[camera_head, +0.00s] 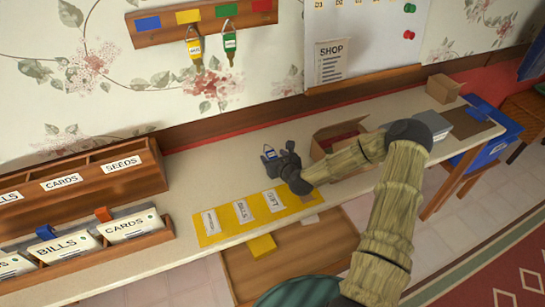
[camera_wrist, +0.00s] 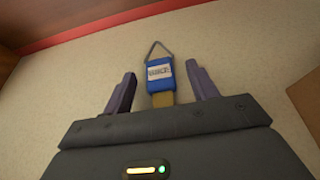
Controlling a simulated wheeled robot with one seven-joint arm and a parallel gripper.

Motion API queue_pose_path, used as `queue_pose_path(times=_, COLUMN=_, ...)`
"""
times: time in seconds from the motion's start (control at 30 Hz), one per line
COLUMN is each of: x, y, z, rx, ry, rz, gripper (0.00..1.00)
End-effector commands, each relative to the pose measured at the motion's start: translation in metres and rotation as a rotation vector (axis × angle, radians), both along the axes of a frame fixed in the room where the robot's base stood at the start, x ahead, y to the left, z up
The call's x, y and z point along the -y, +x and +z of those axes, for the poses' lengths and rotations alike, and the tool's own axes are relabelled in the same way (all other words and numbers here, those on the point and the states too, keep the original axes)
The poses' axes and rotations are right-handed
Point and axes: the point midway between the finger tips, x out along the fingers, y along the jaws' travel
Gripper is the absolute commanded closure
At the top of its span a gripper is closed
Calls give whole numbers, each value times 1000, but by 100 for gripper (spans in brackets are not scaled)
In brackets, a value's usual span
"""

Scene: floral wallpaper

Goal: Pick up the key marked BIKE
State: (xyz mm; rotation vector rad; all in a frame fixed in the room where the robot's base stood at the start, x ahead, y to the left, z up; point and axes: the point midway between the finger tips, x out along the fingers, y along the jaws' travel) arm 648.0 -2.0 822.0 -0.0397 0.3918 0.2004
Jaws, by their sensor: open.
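A key with a blue tag (camera_wrist: 160,75) lies on the pale shelf top (camera_wrist: 235,65), with a wire loop at its far end and a brass-coloured part at its near end. Its white label carries dark letters too blurred to read surely. My gripper (camera_wrist: 161,88) is open, with one finger on each side of the key and a gap to both. In the head view the blue-tagged key (camera_head: 270,153) shows at the fingertips of my gripper (camera_head: 279,154). A yellow-tagged key (camera_head: 195,50) and a green-tagged key (camera_head: 230,44) hang on the wall rack.
An open cardboard box (camera_head: 323,147) stands right of my gripper. A yellow mat (camera_head: 228,228) with white cards lies in front of it. Wooden sorters (camera_head: 150,170) with labelled envelopes stand at the left. The wooden key rack (camera_head: 160,36) is on the wall above.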

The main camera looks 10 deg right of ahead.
Motion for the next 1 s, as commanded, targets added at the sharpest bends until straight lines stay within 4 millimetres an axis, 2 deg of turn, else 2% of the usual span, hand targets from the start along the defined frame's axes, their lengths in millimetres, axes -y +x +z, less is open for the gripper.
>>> queue_pose_path(times=0.03, x=0, y=0, z=0, rx=0, ry=0, rz=0, gripper=48)
queue_pose_path(times=0.2, x=0, y=0, z=0, rx=0, ry=0, rz=0, gripper=81)
queue_pose_path(times=0.27, x=0, y=0, z=0, rx=0, ry=0, rz=0, gripper=90)
queue_pose_path(times=0.5, x=0, y=0, z=1, rx=1, ry=0, rz=0, gripper=90)
queue_pose_path(times=0.63, x=1, y=1, z=8, rx=2, ry=0, rz=-1, gripper=90)
queue_pose_path(times=0.77, x=1, y=0, z=26, rx=3, ry=-2, rz=-1, gripper=90)
queue_pose_path(times=1.0, x=1, y=0, z=74, rx=3, ry=-2, rz=0, gripper=90)
